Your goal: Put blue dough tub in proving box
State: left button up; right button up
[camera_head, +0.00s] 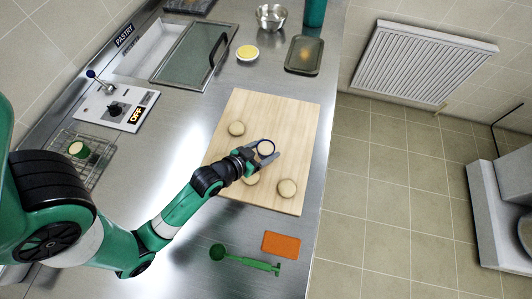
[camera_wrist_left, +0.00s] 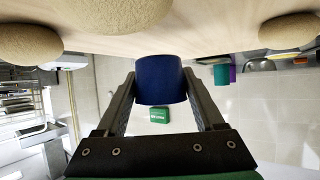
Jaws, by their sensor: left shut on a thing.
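The blue dough tub (camera_head: 265,147) is a small round tub with pale contents, over the right part of the wooden board. It shows as a dark blue cylinder in the left wrist view (camera_wrist_left: 161,80). My left gripper (camera_head: 263,153) is shut on it, one finger on each side; the fingers show in the left wrist view (camera_wrist_left: 160,92). I cannot tell whether the tub touches the board. A recessed white box (camera_head: 150,48) marked PASTRY, probably the proving box, is at the upper left. A glass lid with a dark handle (camera_head: 194,58) covers its right part. My right gripper is not in view.
The wooden board (camera_head: 283,110) holds several dough rounds (camera_head: 287,188). A control panel (camera_head: 128,103) reading OFF, with a lever, stands left. A wire basket (camera_head: 68,148), dark tray (camera_head: 304,56), yellow dish (camera_head: 247,53), steel bowl (camera_head: 271,17), green scoop (camera_head: 245,259) and orange block (camera_head: 281,245) lie around.

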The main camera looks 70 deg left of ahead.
aim_at(266, 154)
pick_arm(q)
notch_tip(266, 154, down, 3)
jog(key=shift+w+f+b, duration=0.1)
jog(key=shift+b, duration=0.5)
jog(key=shift+f, duration=0.15)
jog(key=o, duration=1.5)
jog(key=shift+r, duration=0.25)
jog(key=p+v, duration=0.2)
jog(key=v, duration=1)
jog(key=shift+w, duration=0.1)
